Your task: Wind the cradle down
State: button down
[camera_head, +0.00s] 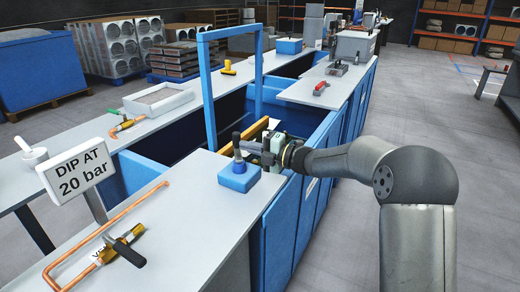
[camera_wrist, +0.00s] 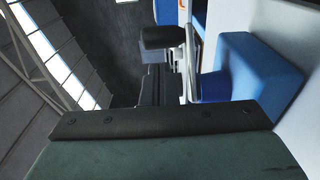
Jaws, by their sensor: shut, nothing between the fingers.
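A blue block (camera_head: 240,177) sits on the near grey worktop, with a dark upright post or handle (camera_head: 237,147) on it. My gripper (camera_head: 250,149) reaches in from the right, shut and empty, with its tip close beside the top of the post. I cannot tell whether they touch. In the wrist view, a blue block (camera_wrist: 258,68) is at right and a dark knob (camera_wrist: 163,37) is near the top. A tall blue frame (camera_head: 207,95) stands over the blue tank (camera_head: 312,140). A yellow-brown bar (camera_head: 250,136) shows in the tank. The cradle is not clearly visible.
A sign reading "DIP AT 20 bar" (camera_head: 75,172) stands at left. A bent copper pipe (camera_head: 85,240) with a brass valve (camera_head: 118,243) lies on the near worktop. Open floor lies right.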

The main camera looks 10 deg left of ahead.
aim_at(239, 152)
jog(key=shift+x, duration=2.05)
jog(key=shift+f+t+b, duration=0.15)
jog(key=shift+t+b, duration=0.15)
jog(key=shift+b, duration=0.25)
jog(key=shift+d+m+t+h+b, duration=0.25)
jog(key=shift+m+t+h+b, duration=0.15)
jog(key=shift+m+t+b, duration=0.7)
jog(key=shift+w+b, duration=0.1)
jog(key=shift+b, duration=0.35)
